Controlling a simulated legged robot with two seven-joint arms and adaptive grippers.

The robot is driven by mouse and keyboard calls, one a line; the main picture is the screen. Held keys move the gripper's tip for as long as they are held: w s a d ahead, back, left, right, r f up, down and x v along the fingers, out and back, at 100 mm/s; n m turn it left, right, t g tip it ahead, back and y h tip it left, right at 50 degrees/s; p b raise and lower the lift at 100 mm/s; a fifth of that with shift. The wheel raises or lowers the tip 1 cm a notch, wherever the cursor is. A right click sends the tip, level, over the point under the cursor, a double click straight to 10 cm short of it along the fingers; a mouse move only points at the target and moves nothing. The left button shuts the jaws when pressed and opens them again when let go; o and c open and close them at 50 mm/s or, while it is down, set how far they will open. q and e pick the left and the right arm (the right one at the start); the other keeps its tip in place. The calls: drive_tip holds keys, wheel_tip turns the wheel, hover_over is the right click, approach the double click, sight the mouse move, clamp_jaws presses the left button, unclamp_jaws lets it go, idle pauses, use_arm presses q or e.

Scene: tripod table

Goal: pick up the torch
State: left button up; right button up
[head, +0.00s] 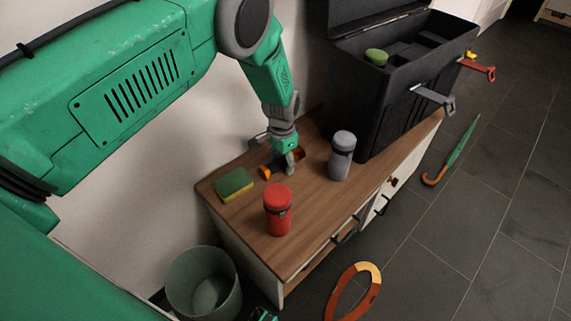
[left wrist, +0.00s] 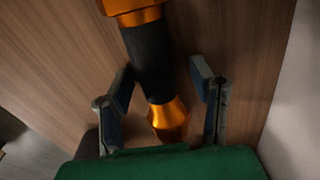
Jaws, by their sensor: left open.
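The torch is orange with a black grip and lies on the wooden cabinet top. In the left wrist view the torch (left wrist: 152,60) runs between the two fingers of my left gripper (left wrist: 162,82), which is open, with one finger on each side of its grip. In the head view my left gripper (head: 286,161) is low over the cabinet top and hides most of the torch; only its orange ends (head: 265,172) show. I cannot tell whether the fingers touch it.
On the cabinet (head: 313,208) stand a red canister (head: 278,211), a grey canister (head: 341,156) and a green-yellow sponge (head: 233,185). A large black open box (head: 390,105) stands at the back right. A bin (head: 202,285) is on the floor at the left, an umbrella (head: 456,151) at the right.

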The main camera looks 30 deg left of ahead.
use_arm(q)
drive_tip(key=shift+r, duration=0.15)
drive_tip(key=shift+c, duration=0.5)
clamp_jaws()
